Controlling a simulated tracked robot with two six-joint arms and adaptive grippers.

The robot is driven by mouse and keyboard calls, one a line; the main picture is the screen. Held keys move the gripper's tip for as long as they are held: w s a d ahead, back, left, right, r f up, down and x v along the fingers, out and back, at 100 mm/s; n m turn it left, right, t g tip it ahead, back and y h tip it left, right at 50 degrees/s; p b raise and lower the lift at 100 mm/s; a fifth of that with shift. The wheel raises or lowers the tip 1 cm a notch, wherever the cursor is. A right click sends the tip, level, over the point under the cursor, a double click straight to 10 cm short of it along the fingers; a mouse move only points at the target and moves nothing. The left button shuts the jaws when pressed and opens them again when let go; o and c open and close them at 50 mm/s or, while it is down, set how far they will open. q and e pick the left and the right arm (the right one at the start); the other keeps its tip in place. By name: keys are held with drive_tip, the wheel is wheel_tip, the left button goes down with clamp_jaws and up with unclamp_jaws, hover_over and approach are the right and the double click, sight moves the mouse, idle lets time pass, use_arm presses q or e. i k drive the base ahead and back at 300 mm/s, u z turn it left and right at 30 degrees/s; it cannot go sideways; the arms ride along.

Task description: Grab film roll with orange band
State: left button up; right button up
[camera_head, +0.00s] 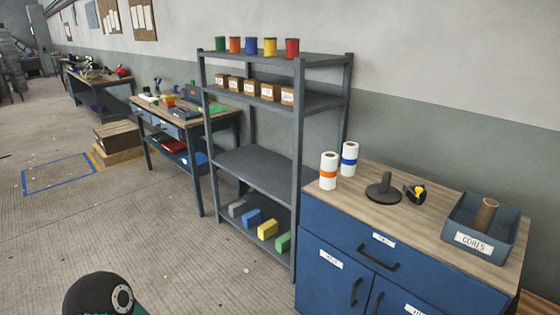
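A white film roll with an orange band (328,171) stands upright on the wooden top of the blue cabinet (400,219), near its left edge. A similar white roll with a blue band (349,158) stands just behind it to the right. Neither roll is held. A dark rounded part of my own body shows at the bottom left. Neither of my grippers shows in the head view.
A dark stand with a round base (384,190) and a black-and-yellow tape dispenser (414,194) sit right of the rolls. A grey bin labelled CORES (474,243) stands at the right. A grey shelf rack (299,180) rises just left of the cabinet. The floor at left is open.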

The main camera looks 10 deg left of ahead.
sight(329, 162)
drive_tip(key=u, duration=0.1)
drive_tip(key=i, duration=1)
drive_tip(key=z, duration=0.2)
